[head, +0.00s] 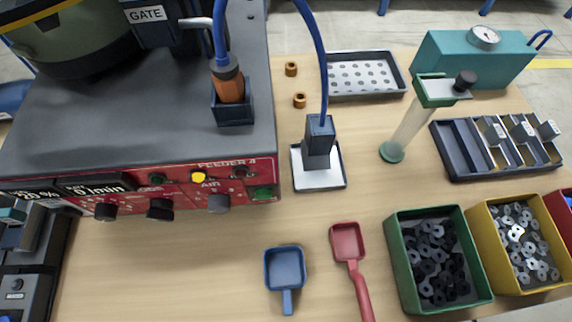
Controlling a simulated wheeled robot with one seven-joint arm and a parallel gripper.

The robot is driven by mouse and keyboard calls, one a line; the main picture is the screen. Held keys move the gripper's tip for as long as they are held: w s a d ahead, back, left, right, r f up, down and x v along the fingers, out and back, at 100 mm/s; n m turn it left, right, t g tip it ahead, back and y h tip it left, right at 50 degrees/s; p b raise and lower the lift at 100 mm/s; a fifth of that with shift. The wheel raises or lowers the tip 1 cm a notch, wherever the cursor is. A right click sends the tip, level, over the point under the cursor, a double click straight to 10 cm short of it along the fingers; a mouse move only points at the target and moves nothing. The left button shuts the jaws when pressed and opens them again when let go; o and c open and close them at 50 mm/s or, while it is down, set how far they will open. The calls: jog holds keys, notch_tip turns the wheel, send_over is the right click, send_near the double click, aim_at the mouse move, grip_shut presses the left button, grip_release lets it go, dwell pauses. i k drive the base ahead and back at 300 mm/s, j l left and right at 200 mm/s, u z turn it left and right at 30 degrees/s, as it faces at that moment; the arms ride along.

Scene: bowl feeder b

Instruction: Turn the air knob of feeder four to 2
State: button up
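Feeder four is a dark grey housing (130,125) with a red front panel (135,197) lettered FEEDER 4, at the left. A display (95,188) on the panel reads 0 l/min. A yellow lamp (199,177) looks lit above AIR. My gripper is not in view, and nothing is seen touching the air knob.
A hosed grey block (319,140) stands on a white plate right of the panel. A blue scoop (285,268) and a red scoop (347,243) lie in front. Green (398,265) and yellow (490,250) bins stand right. The table below the panel is clear.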

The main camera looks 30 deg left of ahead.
aim_at(217, 203)
jog(key=u, duration=1.2)
jog(key=k+j+u, duration=0.4)
jog(key=i+l, duration=0.05)
jog(key=l, duration=0.05)
